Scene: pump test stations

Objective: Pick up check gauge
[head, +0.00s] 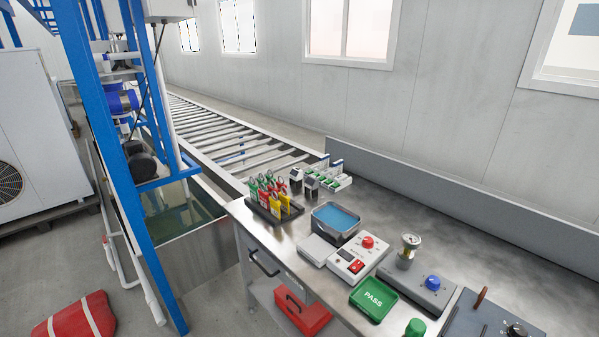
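A small round gauge (411,241), which looks like the check gauge, stands upright on a grey holder (404,259) on the steel workbench (420,215). Neither of my grippers is in the head view, so nothing shows near the gauge.
Around the gauge are the control box (358,258), the blue-knob box (425,290), a green PASS tray (373,299) and a blue-lined tray (336,220). A tag rack (273,207) stands farther left. The bench's back right is clear. A blue frame (110,160) rises at left.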

